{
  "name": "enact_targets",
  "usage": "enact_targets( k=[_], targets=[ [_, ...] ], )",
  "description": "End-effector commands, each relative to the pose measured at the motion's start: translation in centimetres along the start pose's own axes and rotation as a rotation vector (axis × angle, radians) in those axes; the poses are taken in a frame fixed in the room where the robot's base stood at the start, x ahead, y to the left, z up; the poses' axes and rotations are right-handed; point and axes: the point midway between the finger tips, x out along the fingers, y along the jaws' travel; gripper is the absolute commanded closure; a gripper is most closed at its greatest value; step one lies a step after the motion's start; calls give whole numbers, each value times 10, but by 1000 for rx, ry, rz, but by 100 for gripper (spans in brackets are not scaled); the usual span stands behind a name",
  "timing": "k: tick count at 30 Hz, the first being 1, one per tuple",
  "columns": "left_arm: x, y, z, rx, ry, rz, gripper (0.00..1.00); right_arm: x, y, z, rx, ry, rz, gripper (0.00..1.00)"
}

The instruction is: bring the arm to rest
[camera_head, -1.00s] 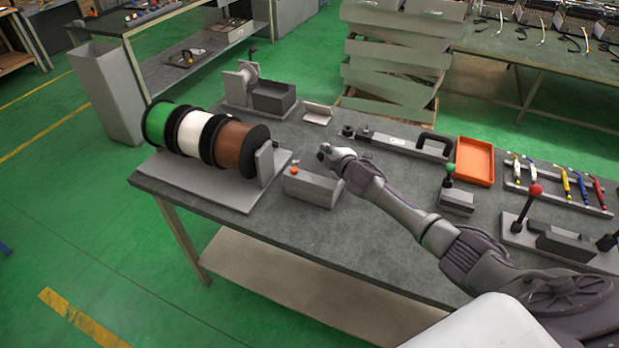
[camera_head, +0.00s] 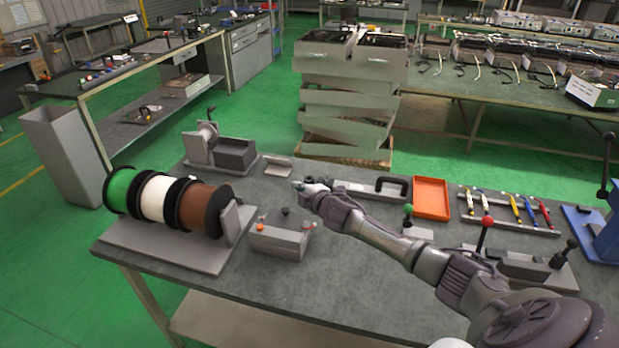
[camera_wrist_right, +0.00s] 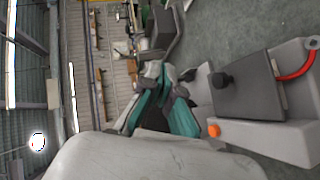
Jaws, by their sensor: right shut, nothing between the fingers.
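My right arm (camera_head: 385,240) reaches from the lower right over the grey workbench (camera_head: 330,285). My right gripper (camera_head: 299,187) is at its far end, above the bench and just behind the small grey box with an orange button (camera_head: 280,240). In the wrist view the gripper's teal and grey fingers (camera_wrist_right: 160,100) show close together and empty. The grey box with its orange button (camera_wrist_right: 262,100) and a red wire appears beside them. My left gripper is in neither view.
Green, white and brown wire spools (camera_head: 165,202) stand at the bench's left. Stacked grey crates (camera_head: 349,100) stand behind.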

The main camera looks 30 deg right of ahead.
Motion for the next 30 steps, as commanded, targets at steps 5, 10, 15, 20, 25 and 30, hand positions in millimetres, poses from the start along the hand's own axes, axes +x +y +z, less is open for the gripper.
enact_targets(
  k=[5, 10, 15, 20, 25, 30],
  targets=[
    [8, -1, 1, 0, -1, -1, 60, -25, 22, 12, -5, 1, 0, 100],
    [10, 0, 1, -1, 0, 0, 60, -38, 34, 17, 0, 1, 0, 100],
    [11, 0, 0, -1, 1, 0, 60, -42, 38, 18, 1, 1, -1, 100],
    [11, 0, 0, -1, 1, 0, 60, -43, 30, 13, 14, 1, -12, 100],
    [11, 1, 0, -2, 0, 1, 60, -62, -35, -24, 130, -16, -108, 100],
    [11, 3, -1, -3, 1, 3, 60, -126, -132, -79, 366, -110, -288, 100]
  ],
)
